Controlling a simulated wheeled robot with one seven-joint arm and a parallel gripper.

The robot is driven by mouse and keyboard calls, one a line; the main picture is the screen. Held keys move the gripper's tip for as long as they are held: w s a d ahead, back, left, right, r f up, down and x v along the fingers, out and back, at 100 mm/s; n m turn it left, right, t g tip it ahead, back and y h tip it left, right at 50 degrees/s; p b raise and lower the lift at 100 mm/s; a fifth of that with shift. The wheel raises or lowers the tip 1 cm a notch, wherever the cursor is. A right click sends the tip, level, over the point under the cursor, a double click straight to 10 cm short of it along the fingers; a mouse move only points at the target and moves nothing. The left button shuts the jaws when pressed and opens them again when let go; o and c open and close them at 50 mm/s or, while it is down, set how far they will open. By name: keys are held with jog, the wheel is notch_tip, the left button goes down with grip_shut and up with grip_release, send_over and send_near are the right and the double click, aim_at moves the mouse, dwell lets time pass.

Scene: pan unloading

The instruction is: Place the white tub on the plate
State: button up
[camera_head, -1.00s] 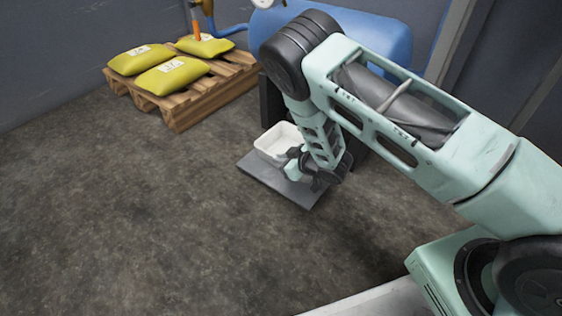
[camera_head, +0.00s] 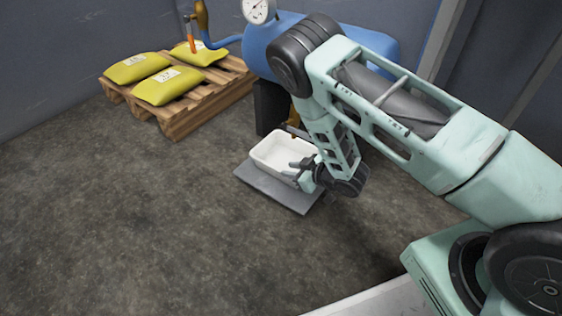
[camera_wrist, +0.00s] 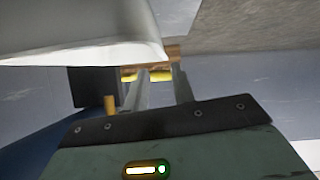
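The white tub (camera_head: 275,153) is an open, empty-looking rectangular container. It appears to stand upright on the flat dark grey plate (camera_head: 262,185), toward its back part. My gripper (camera_head: 303,171) is at the tub's near right side, its fingertips close to the wall; I cannot tell whether they touch it. In the wrist view, the tub (camera_wrist: 80,35) fills the upper left. My two fingers (camera_wrist: 158,88) show apart there with an empty gap between them. The tub's right end is partly hidden by my gripper in the head view.
A wooden pallet (camera_head: 190,118) with yellow sacks (camera_head: 168,87) stands at the back left. A blue tank (camera_head: 375,65) with a gauge (camera_head: 258,10) is behind my arm. A dark block (camera_head: 270,107) stands behind the plate. The floor at left and front is clear.

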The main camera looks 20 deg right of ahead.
jog(key=s+a+r+m+g+h+p, duration=0.15)
jog(key=s+a+r, duration=0.25)
jog(key=r, duration=0.5)
jog(key=s+a+r+m+g+h, duration=0.1)
jog(key=s+a+r+g+h, duration=0.25)
jog(key=r, duration=0.65)
jog(key=s+r+g, duration=0.2)
jog(key=s+r, duration=0.2)
jog(key=s, duration=0.4)
jog(key=s+r+n+g, duration=0.1)
jog(key=s+r, duration=0.4)
jog(key=s, duration=0.2)
jog(key=s+r+n+g+h, duration=0.1)
jog(key=s+r, duration=0.3)
jog(key=s, duration=0.4)
jog(key=shift+s+r+g, duration=0.3)
jog(key=shift+g, duration=0.5)
